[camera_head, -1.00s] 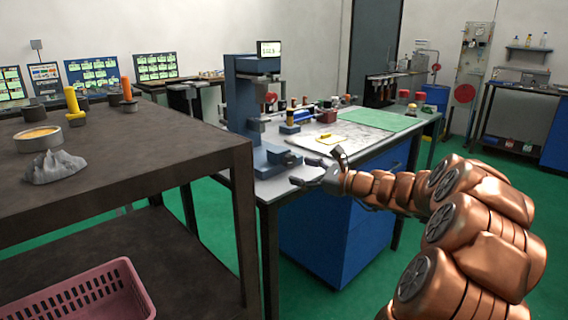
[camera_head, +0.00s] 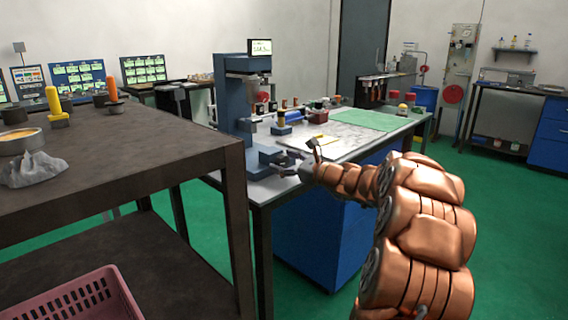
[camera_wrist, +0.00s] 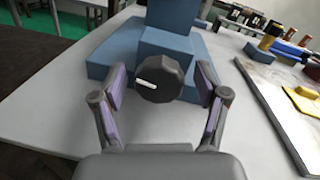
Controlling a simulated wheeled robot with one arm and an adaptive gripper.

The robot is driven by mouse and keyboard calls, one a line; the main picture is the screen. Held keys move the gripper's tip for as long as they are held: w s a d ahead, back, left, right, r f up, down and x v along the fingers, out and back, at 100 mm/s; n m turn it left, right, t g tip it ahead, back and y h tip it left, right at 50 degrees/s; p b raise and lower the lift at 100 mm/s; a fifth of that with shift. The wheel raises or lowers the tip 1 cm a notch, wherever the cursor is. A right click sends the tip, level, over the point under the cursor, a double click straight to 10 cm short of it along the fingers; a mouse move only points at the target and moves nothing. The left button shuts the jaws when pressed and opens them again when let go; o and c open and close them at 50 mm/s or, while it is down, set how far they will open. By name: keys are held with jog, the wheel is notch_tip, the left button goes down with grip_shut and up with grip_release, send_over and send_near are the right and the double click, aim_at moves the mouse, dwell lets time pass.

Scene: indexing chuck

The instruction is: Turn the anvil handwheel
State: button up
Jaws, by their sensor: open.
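The anvil handwheel (camera_wrist: 159,80) is a dark, faceted knob with a white mark. It sticks out of the front of the blue machine base (camera_wrist: 112,57) in the wrist view. My gripper (camera_wrist: 158,88) is open, with one finger on each side of the handwheel and a visible gap to each. In the head view my gripper (camera_head: 289,164) is at the front of the blue bench machine (camera_head: 237,100), low near its base. The handwheel is too small to make out clearly there.
The machine stands on a light bench (camera_head: 262,190). A yellow item (camera_wrist: 300,98) lies on a grey plate (camera_wrist: 275,98) to the right. A dark table (camera_head: 140,150) with a pink basket (camera_head: 75,300) below is close on the left.

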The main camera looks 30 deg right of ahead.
jog(key=c, duration=1.1)
jog(key=shift+c, duration=0.2)
jog(key=shift+a+r+n+p, duration=0.1)
jog(key=shift+r+n+p, duration=0.1)
jog(key=shift+n+p, duration=0.1)
jog(key=shift+f+n+p, duration=0.2)
jog(key=shift+n+p, duration=0.1)
jog(key=o, duration=1.1)
jog(key=shift+o, duration=0.2)
jog(key=shift+s, duration=0.1)
